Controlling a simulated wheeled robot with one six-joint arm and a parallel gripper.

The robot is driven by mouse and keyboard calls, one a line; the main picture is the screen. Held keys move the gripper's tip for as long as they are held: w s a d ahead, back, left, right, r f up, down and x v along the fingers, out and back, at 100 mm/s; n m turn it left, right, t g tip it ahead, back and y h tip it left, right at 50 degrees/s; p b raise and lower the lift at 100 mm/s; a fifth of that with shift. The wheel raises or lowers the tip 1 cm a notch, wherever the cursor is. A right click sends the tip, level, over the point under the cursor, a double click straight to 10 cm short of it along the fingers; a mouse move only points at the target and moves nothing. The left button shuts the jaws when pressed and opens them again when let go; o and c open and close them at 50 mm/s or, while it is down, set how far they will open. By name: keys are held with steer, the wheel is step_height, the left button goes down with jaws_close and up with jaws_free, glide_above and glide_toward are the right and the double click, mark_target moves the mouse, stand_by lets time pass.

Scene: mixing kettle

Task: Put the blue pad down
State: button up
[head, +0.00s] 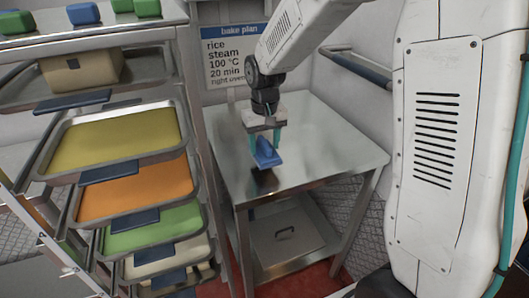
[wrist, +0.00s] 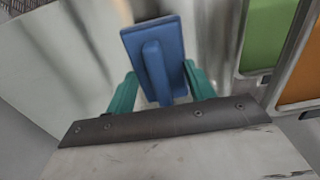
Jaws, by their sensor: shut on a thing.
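The blue pad (head: 267,159) has a flat base and a raised ridge on top. My gripper (head: 264,140) points down over the steel table (head: 320,160), its teal fingers on either side of the pad's ridge. In the wrist view the pad (wrist: 152,58) sits between the two fingers of my gripper (wrist: 160,92), its plate reaching out past the fingertips. The pad is at or just above the tabletop; I cannot tell whether it touches.
A tray rack (head: 190,150) stands at left with yellow, orange and green trays. A blue pad (head: 83,13) and several green ones lie on its top. A bake plan sign (head: 232,55) hangs on the wall. The tabletop around the held pad is clear.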

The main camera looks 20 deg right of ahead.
mark_target(264, 153)
steer(key=shift+f, duration=1.75)
steer(key=shift+f, duration=0.1)
steer(key=o, duration=1.4)
steer(key=shift+w+f, duration=0.1)
steer(key=shift+o, duration=0.2)
